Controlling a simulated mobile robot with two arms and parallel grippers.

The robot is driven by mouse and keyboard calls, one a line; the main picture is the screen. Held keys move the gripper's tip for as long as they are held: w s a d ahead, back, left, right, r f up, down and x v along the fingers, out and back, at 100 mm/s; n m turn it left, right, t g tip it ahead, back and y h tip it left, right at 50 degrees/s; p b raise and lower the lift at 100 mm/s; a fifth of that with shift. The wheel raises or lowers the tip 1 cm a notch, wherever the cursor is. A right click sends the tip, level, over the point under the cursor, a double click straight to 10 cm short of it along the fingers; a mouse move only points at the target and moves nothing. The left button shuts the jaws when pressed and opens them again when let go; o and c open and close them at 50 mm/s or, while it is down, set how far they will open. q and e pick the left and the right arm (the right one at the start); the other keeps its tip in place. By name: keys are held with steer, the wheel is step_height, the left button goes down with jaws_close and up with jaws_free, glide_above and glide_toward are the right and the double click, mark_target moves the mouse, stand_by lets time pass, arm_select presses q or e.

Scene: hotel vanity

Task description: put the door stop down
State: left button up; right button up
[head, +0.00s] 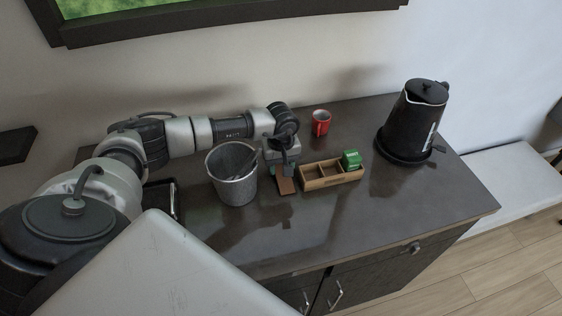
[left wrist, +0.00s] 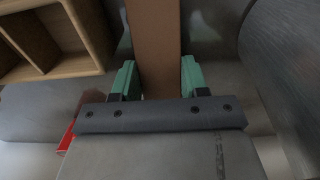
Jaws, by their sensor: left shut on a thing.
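The door stop (head: 286,186) is a brown wedge-like piece in the head view, between the grey bucket and the wooden tray. My left gripper (head: 283,171) is shut on it from behind. In the left wrist view the brown door stop (left wrist: 155,45) sits between the green fingertips of my left gripper (left wrist: 160,80). Its far end runs out of that picture. I cannot tell whether its underside touches the counter (head: 330,222). My right gripper is not in view.
The grey bucket (head: 232,175) stands close on the left. The compartment tray (head: 332,177), with a green item (head: 351,159) in its right compartment, is close on the right. A red mug (head: 321,123) stands behind, a black kettle (head: 412,120) at right. The front counter is clear.

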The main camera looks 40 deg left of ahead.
arm_select(q)
steer(key=shift+f+b, duration=0.25)
steer(key=shift+b, duration=0.05)
steer(key=o, duration=0.8)
steer(key=shift+c, duration=0.2)
steer(key=shift+r, duration=0.1)
